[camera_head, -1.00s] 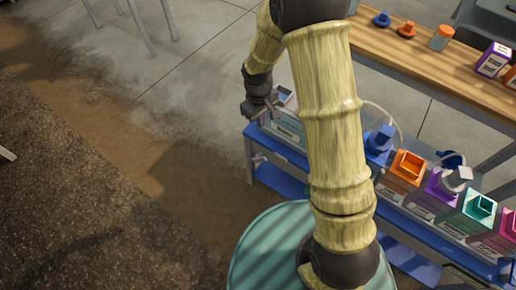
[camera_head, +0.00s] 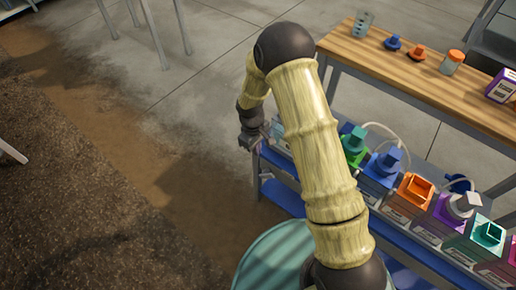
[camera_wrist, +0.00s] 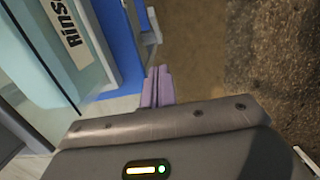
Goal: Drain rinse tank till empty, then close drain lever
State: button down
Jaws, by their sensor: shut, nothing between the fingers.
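The rinse tank is a pale translucent box on the left of the wrist view (camera_wrist: 45,75), with a partly cut-off "Rins" label. In the head view it is mostly hidden behind my arm. I cannot tell its water level. My gripper (camera_wrist: 158,86) is shut and empty, its fingers pointing past the tank's side, near the blue shelf edge. A small pale grey piece (camera_wrist: 151,38) sits just beyond the fingertips at that edge. I cannot tell whether it is the drain lever. In the head view my gripper (camera_head: 246,142) is at the shelf's left end.
A blue shelf (camera_head: 285,197) carries several dosing containers, including an orange one (camera_head: 408,196) and a purple one (camera_head: 437,213). A round teal drum (camera_head: 262,255) stands in front. A wooden table (camera_head: 430,80) is behind. The floor to the left is open.

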jog(key=b, duration=0.1)
send_over(267, 174)
jog(key=w+a, duration=0.2)
jog(key=a, duration=0.1)
notch_tip(267, 174, down, 6)
jog(key=f, duration=0.1)
jog(key=shift+s+d+f, duration=0.65)
jog(key=shift+d+f, duration=0.25)
jog(key=shift+d, duration=0.05)
jog(key=shift+s+d+f, duration=0.2)
jog(key=shift+d+f, duration=0.05)
jog(key=shift+d, duration=0.1)
